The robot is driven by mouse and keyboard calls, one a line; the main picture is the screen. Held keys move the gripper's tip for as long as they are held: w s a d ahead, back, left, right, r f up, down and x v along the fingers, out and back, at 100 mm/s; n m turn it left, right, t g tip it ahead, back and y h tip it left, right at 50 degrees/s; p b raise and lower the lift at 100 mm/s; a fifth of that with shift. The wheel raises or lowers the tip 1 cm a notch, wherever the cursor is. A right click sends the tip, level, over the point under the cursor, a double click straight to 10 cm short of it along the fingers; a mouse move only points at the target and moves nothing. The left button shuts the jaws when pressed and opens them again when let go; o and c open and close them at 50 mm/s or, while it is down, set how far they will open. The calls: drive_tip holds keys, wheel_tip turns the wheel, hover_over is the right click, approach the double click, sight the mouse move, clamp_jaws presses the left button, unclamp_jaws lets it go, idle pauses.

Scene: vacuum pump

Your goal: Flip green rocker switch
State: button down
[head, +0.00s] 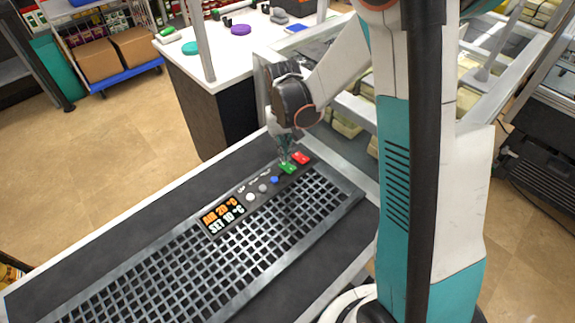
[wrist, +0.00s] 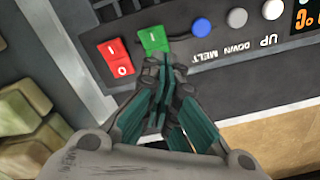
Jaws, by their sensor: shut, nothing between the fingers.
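The green rocker switch (head: 287,168) sits on the dark control panel, between a red rocker switch (head: 301,158) and a blue button (head: 274,180). In the wrist view the green switch (wrist: 153,38) shows a white mark on its upper half, and its lower part is hidden behind my fingertips. My gripper (head: 284,152) is shut and empty, with its tips right at the green switch. In the wrist view my gripper (wrist: 164,62) has its teal fingers together over the switch's lower edge. I cannot tell whether the tips touch it.
The red switch (wrist: 118,58) is close beside the fingers. Grey and white buttons (head: 250,197) and an orange display (head: 219,217) continue along the panel. A metal grille (head: 240,240) lies in front. A white-topped counter (head: 215,52) stands behind.

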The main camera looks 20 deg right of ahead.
sight(284, 164)
drive_tip(key=shift+f+b, duration=1.4)
drive_tip(key=shift+f, duration=0.35)
idle(0.8)
drive_tip(key=shift+r, duration=0.1)
drive_tip(key=shift+r+p, duration=2.35)
drive_tip(key=shift+r, duration=1.15)
drive_tip(key=shift+f, duration=0.1)
